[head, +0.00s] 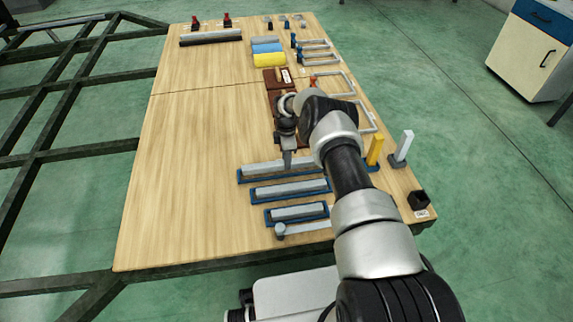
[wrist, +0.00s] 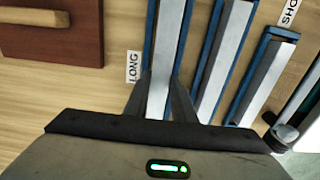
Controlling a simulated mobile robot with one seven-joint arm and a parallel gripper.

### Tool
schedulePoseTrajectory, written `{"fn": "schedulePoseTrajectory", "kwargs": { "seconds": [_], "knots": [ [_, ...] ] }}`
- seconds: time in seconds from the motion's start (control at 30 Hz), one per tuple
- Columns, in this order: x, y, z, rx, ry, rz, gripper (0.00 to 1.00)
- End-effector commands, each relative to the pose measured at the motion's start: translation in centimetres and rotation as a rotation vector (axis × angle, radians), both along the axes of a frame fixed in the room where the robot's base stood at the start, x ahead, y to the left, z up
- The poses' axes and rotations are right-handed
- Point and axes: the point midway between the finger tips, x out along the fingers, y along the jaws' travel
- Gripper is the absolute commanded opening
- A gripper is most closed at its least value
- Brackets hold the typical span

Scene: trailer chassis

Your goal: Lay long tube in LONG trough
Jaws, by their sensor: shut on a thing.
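The long grey tube (head: 264,169) lies along the blue LONG trough (head: 241,178), with blue edges showing beside it. In the wrist view the tube (wrist: 169,40) runs between my fingers, and the trough's blue edge (wrist: 149,40) shows next to the LONG label (wrist: 133,66). My gripper (head: 287,163) points down over the trough and is shut on the tube; it also shows in the wrist view (wrist: 160,98). The tube looks level and within the trough, but I cannot tell whether it touches the bottom. My arm hides its right end in the head view.
Two shorter troughs with grey bars, the middle one (head: 288,190) and the short one (head: 297,212), lie nearer the front. A grey hammer-like piece (head: 303,231) lies by the edge. A yellow post (head: 375,150) stands at right.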

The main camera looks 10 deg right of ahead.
Motion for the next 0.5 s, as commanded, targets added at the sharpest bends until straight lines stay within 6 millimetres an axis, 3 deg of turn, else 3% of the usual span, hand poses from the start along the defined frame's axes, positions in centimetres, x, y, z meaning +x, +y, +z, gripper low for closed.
{"fn": "schedulePoseTrajectory", "kwargs": {
  "seconds": [0.1,0.5],
  "knots": [
    [0.0,0.0,-1.9,0.000,0.000,0.000,0.00],
    [0.0,0.0,-2.2,0.000,-0.001,0.000,0.00]
  ]
}}
